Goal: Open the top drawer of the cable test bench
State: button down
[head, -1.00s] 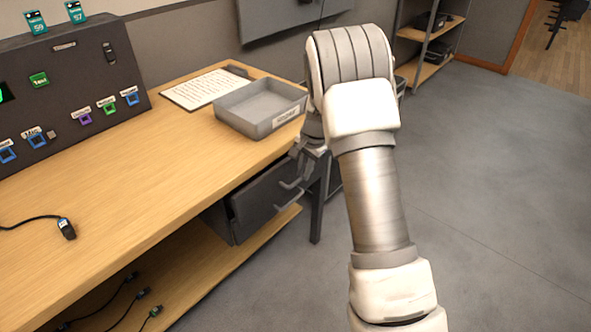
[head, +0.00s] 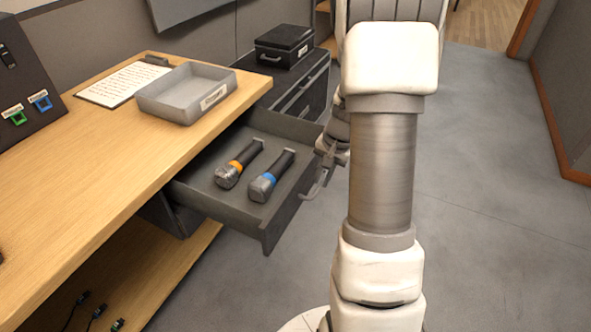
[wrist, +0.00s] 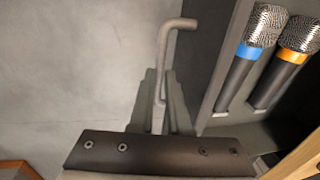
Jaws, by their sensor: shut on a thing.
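The top drawer (head: 283,218) of the cable test bench (head: 115,140) stands pulled well out in the head view. Inside it lie two microphones, one with an orange band (head: 239,164) and one with a blue band (head: 272,175). My gripper (head: 327,160) is at the drawer front, partly hidden by my arm. In the wrist view my gripper (wrist: 161,98) is shut on the drawer's grey bar handle (wrist: 166,55), whose bent end sticks out past the fingertips. Both microphones also show there beside the handle.
A grey tray (head: 165,105) and a clipboard (head: 110,85) lie on the bench top. A dark cabinet with a black case (head: 284,46) on it stands beyond the drawer. A lower shelf (head: 150,275) holds cables. The floor (head: 500,190) to the right is clear.

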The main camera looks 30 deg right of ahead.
jog(key=s+d+b, duration=0.1)
jog(key=s+d, duration=0.5)
jog(key=s, duration=0.1)
jog(key=shift+s, duration=0.4)
jog(key=c, duration=1.2)
grip_release()
jog(key=shift+a, duration=0.1)
jog(key=shift+o, duration=0.2)
notch_tip(320, 180, up, 17)
jog(key=s+d+p, duration=0.2)
jog(key=p, duration=0.3)
jog(key=shift+s+p, duration=0.3)
jog(key=shift+p, duration=0.05)
jog(key=shift+r, duration=0.15)
